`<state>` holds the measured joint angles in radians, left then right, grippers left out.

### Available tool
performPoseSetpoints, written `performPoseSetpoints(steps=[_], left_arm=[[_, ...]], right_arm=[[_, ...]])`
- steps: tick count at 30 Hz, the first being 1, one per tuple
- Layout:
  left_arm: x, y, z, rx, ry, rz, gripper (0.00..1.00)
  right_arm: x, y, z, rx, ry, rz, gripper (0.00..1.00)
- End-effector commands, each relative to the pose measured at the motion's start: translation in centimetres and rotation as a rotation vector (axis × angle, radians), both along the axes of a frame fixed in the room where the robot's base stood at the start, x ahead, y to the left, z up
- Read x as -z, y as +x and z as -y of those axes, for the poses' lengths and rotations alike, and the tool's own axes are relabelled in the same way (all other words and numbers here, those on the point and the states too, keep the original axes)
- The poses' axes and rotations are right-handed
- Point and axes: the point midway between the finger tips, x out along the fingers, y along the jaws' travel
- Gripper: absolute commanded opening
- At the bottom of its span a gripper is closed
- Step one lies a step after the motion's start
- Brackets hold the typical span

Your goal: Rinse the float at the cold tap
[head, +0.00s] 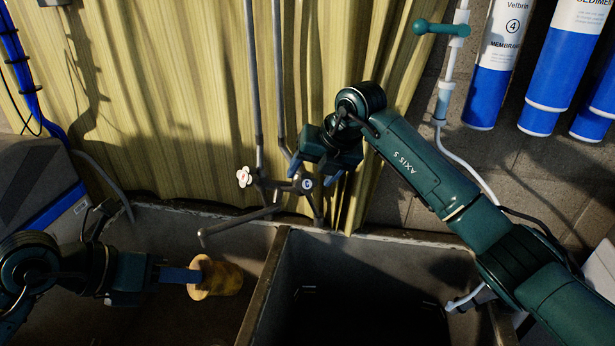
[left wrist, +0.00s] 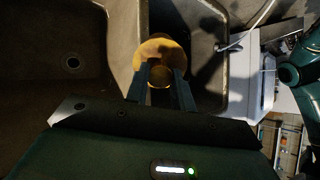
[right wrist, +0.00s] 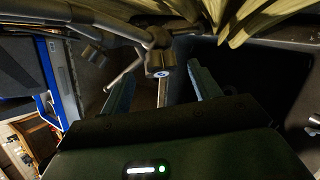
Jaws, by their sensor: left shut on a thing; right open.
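The float (head: 222,277) is a yellow-orange, cylinder-like piece, also in the left wrist view (left wrist: 160,47). My left gripper (head: 194,276) is shut on it and holds it over the left basin, just below the spout end in the picture. The tap has a thin swinging spout (head: 240,224) pointing left, a red-marked knob (head: 243,176) and a blue-marked cold knob (head: 306,184). No water stream shows. My right gripper (head: 315,176) is open at the cold knob. In the right wrist view the blue-marked knob (right wrist: 160,72) shows between its spread fingers; contact cannot be told.
A double stone sink has a dividing wall (head: 262,285); its right basin (head: 380,270) is dark. A yellow curtain (head: 180,90) hangs behind the tap pipes. Blue-and-white filter cartridges (head: 492,70) hang at the upper right, near a thin white hose (head: 465,165).

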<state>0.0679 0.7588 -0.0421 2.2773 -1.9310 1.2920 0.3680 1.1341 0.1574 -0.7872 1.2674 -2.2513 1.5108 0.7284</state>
Motion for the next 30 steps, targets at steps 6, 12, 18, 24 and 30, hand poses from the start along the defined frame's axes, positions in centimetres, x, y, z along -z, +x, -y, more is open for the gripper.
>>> performPoseSetpoints(steps=[6,12,18,24,30], left_arm=[[-0.4,0.0,0.0,0.0,0.0,0.0,0.0],[-0.4,0.0,0.0,0.0,0.0,0.0,0.0],[-0.4,0.0,0.0,0.0,0.0,0.0,0.0],[-0.4,0.0,0.0,0.0,0.0,0.0,0.0],[-0.4,0.0,0.0,0.0,0.0,0.0,0.0]], right_arm=[[2.3,0.9,-0.9,0.001,0.0,-0.001,0.62],[2.8,1.1,-1.2,-0.002,0.0,0.002,0.62],[2.8,1.1,-1.2,-0.001,0.001,0.001,0.61],[2.8,1.1,-1.1,-0.001,0.001,0.001,0.44],[2.8,1.1,-1.1,-0.001,0.001,0.001,0.28]])
